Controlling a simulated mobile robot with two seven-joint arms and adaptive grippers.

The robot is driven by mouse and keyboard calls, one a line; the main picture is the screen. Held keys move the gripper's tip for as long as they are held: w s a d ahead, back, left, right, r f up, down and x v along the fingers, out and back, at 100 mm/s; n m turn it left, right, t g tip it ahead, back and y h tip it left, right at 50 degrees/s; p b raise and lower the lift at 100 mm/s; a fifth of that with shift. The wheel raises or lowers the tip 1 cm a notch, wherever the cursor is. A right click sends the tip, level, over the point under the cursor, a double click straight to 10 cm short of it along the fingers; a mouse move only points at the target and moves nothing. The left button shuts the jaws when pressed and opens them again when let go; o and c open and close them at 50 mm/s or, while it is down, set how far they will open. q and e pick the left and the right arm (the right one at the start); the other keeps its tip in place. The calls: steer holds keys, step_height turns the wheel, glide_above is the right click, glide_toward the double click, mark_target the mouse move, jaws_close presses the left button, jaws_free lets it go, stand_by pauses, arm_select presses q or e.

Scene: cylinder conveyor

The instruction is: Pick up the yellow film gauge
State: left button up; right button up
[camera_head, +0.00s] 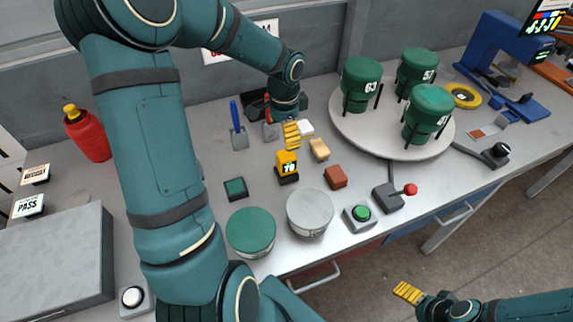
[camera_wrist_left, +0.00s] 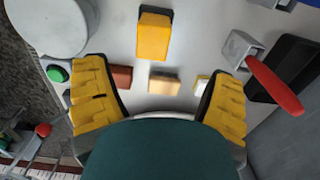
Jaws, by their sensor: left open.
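The yellow film gauge (camera_head: 287,162) stands on the grey bench, with a dark base and a small display on its face. In the left wrist view the gauge (camera_wrist_left: 153,38) is at the top middle, beyond the fingertips and apart from them. My left gripper (camera_head: 281,132) is over the bench just behind the gauge in the head view. Its two yellow-padded fingers (camera_wrist_left: 160,97) are spread wide with nothing held between them. My right gripper (camera_head: 420,297) is at the lower right, over the floor; only one yellow pad shows clearly.
Brown (camera_head: 336,177), tan (camera_head: 319,149) and white (camera_head: 306,128) blocks lie close to the gauge. A grey-white round container (camera_head: 310,213) and a green-lidded one (camera_head: 250,232) stand in front. A turntable (camera_head: 384,141) with green canisters is at the right. A blue-handled scraper (camera_head: 238,127) lies left.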

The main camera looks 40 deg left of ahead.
mark_target(284, 153)
arm_select(q)
step_height(284, 153, down, 6)
steer(key=shift+f+b, duration=0.15)
steer(key=shift+b, duration=0.35)
steer(key=shift+s+d+f+b, duration=0.1)
steer(key=shift+d+f+b, duration=0.1)
steer(key=shift+f, duration=0.7)
steer(key=shift+w+d+f+b, duration=0.15)
steer(key=shift+f+b, duration=0.1)
steer(key=shift+f, duration=0.6)
steer(key=shift+s+d+f+b, duration=0.15)
steer(key=shift+f+b, duration=0.05)
steer(key=shift+f, duration=0.7)
steer(key=c, duration=1.3)
